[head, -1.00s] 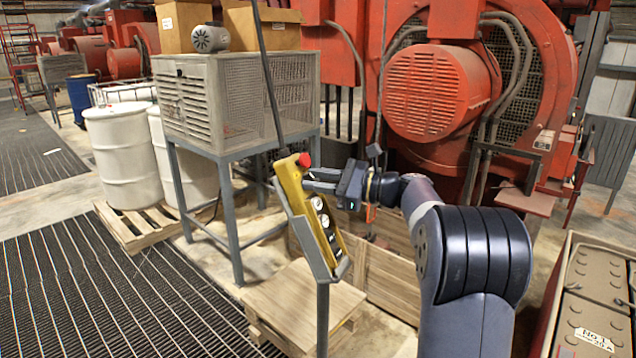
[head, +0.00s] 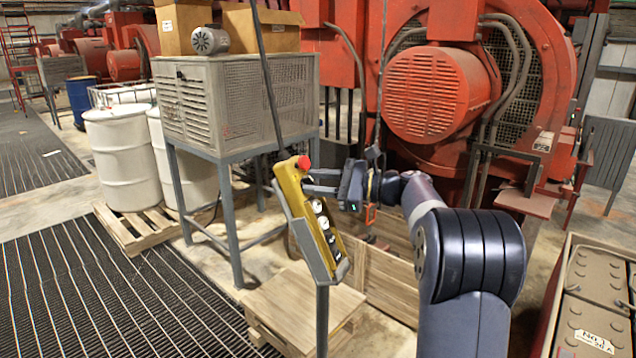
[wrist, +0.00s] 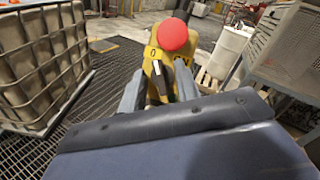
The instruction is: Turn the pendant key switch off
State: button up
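The yellow pendant (head: 292,192) hangs in a grey holder on a post (head: 322,310), slightly tilted, with a red mushroom button (head: 304,162) on its top end. In the wrist view the red button (wrist: 173,35) stands just beyond a plate marked 0 (wrist: 152,52). A small pale and dark piece, seemingly the key switch (wrist: 157,74), shows below that mark. My gripper (head: 308,182) is at the pendant's upper right side. In the wrist view its two grey fingers (wrist: 158,84) are apart, one on each side of the switch area. Contact cannot be made out.
A wooden pallet (head: 305,305) lies below the pendant. A grey mesh cabinet on legs (head: 240,100) stands behind left, with white drums (head: 122,160) beside it. Red machinery (head: 440,90) stands behind my arm. A caged tank (wrist: 40,60) shows left in the wrist view.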

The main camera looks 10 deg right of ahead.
jog(key=shift+d, duration=0.1)
jog(key=b+v, duration=0.2)
jog(key=v, duration=0.8)
jog(key=shift+s+d, duration=0.2)
jog(key=shift+d, duration=0.1)
jog(key=shift+r, duration=0.1)
jog(key=p+x, duration=0.2)
jog(key=x, duration=0.9)
jog(key=shift+m, duration=0.4)
jog(key=shift+s+d, duration=0.1)
